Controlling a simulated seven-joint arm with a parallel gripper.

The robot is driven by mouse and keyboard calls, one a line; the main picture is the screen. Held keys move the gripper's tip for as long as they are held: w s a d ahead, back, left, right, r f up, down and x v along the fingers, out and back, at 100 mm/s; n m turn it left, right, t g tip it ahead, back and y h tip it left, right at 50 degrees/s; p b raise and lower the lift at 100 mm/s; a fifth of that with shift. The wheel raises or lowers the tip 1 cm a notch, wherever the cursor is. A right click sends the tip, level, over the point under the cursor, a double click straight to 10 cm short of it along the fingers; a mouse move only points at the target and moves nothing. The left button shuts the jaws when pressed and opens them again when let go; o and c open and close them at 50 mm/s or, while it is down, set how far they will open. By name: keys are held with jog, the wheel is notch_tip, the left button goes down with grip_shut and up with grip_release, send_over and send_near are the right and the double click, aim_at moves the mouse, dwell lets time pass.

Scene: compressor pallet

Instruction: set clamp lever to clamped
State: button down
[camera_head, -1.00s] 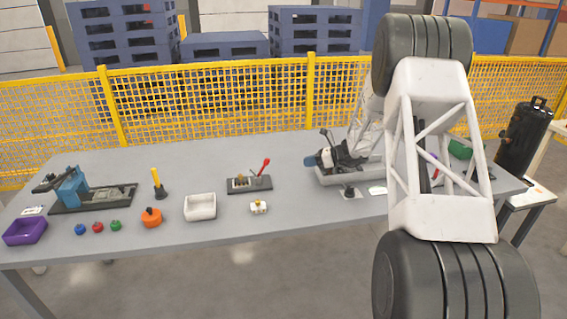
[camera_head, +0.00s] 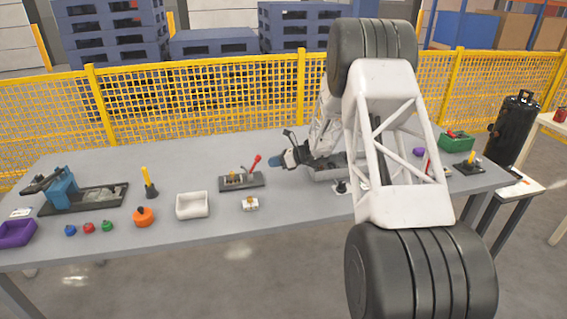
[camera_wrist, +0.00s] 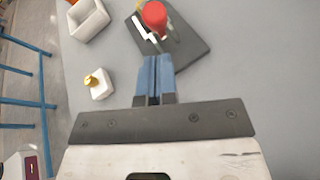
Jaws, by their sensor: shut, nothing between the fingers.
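The clamp lever, with a red handle (camera_head: 254,162), stands on a dark base plate (camera_head: 230,185) near the middle of the table. The handle leans up and to the right. In the wrist view its round red end (camera_wrist: 154,15) is near the top edge, just beyond my fingertips, with the dark plate (camera_wrist: 188,50) under it. My gripper (camera_head: 273,161) is just to the right of the handle in the head view. Its blue fingers (camera_wrist: 154,62) are pressed together and empty. I cannot tell whether they touch the lever.
A white bin (camera_head: 192,205) and a small white block with a brass top (camera_head: 250,204) lie in front of the clamp. An orange knob (camera_head: 143,217), a yellow-handled piece (camera_head: 148,182) and a blue vise-like fixture (camera_head: 63,185) stand left. Bare table lies at front right.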

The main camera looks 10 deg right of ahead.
jog(key=shift+w+a+r, duration=0.3)
jog(key=shift+a, duration=0.2)
jog(key=shift+w+a+r, duration=0.25)
jog(key=shift+w+a, duration=0.05)
jog(key=shift+a, duration=0.2)
jog(key=shift+a+r+h, duration=0.45)
jog(key=shift+h, duration=0.15)
jog(key=shift+a+r+n+g+h, duration=0.15)
jog(key=shift+a+r+n+h, duration=0.25)
jog(key=shift+a+h, duration=0.9)
jog(key=shift+a+r+n+g+h, duration=0.25)
jog(key=shift+a+r+h, duration=0.15)
jog(key=shift+a+h, duration=0.95)
jog(key=shift+a+r+n+g+h, duration=0.1)
jog(key=shift+a+r+n+h, duration=0.3)
jog(key=shift+a+h, duration=1)
jog(key=shift+h, duration=0.15)
jog(key=shift+a, duration=0.4)
jog(key=shift+d, duration=0.1)
